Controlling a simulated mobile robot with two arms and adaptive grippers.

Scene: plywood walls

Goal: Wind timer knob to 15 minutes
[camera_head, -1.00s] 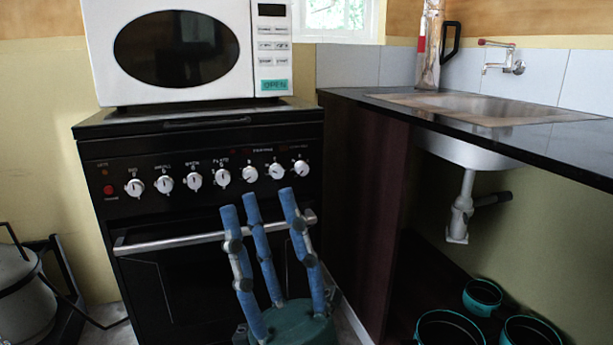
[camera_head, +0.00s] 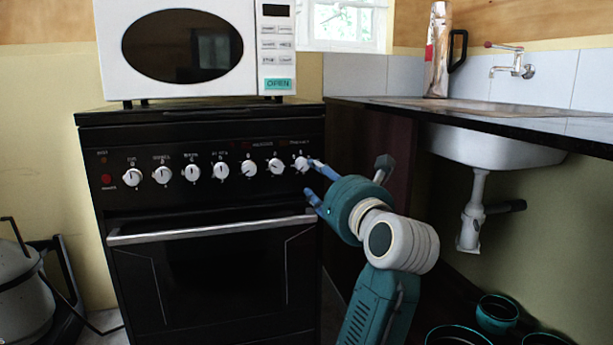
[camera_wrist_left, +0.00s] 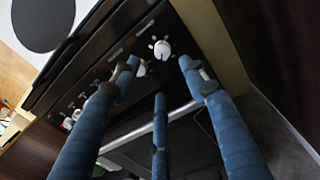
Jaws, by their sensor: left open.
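The black stove has a row of white knobs on its front panel, with labels too small to read. The rightmost knob (camera_head: 301,163) is nearest my gripper; I cannot tell for certain that it is the timer knob. My left gripper (camera_head: 312,182) has blue fingers and points at the panel from the lower right. Its upper fingertip is close to this knob; contact is unclear. In the left wrist view, a white knob (camera_wrist_left: 162,49) shows beyond the spread fingers (camera_wrist_left: 160,66), with nothing between them. My right gripper is out of view.
The oven handle (camera_head: 212,229) runs below the knobs. A white microwave (camera_head: 262,63) stands on the stove. The dark counter (camera_head: 370,104) with a sink (camera_head: 490,145) is at the right, its cabinet side close to my gripper. Teal-rimmed pots (camera_head: 497,314) sit low right.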

